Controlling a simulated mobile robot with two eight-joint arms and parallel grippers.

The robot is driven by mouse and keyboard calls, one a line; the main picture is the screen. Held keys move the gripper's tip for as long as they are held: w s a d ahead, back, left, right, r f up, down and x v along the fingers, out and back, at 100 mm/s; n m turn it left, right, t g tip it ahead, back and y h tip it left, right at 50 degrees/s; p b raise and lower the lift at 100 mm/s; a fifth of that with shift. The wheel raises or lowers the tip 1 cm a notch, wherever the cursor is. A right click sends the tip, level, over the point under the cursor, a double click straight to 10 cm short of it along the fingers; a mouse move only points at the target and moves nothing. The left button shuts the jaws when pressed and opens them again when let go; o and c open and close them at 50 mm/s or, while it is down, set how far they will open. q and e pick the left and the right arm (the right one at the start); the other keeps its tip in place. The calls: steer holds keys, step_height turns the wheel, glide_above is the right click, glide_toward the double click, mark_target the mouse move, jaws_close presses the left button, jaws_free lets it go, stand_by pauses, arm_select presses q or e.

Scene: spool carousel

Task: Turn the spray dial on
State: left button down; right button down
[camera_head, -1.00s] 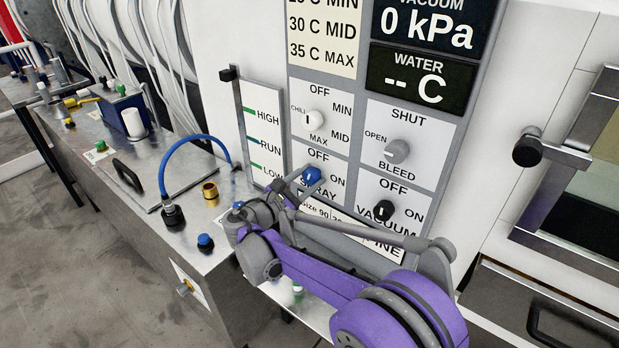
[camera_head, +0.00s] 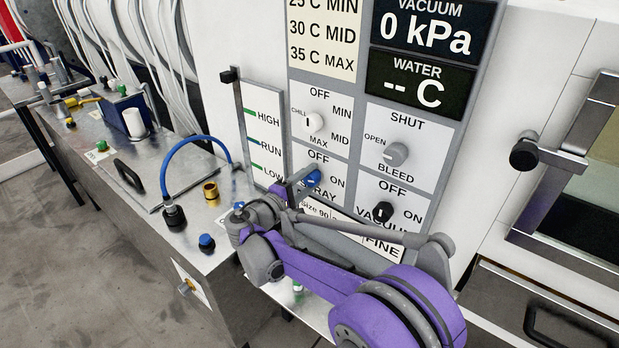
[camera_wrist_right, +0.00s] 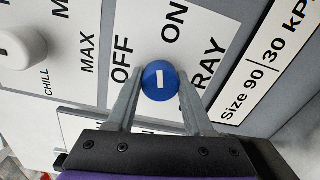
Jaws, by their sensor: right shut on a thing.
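The spray dial (camera_head: 313,179) is a round blue knob on the wall panel, between the word OFF above it and ON to its right. My left gripper is not in view.
A lever slide (camera_head: 262,145) marked HIGH, RUN and LOW stands left of the panel. A metal bench (camera_head: 110,180) with a blue hose lies left.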

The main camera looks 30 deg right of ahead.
steer(key=shift+m+p, duration=0.3)
steer(key=shift+m, duration=1.6)
steer(key=shift+c, duration=1.4)
jaws_free()
steer(key=b+v, duration=0.1)
steer(key=v, duration=0.9)
steer(key=shift+s+a, duration=0.25)
steer(key=shift+a, duration=0.1)
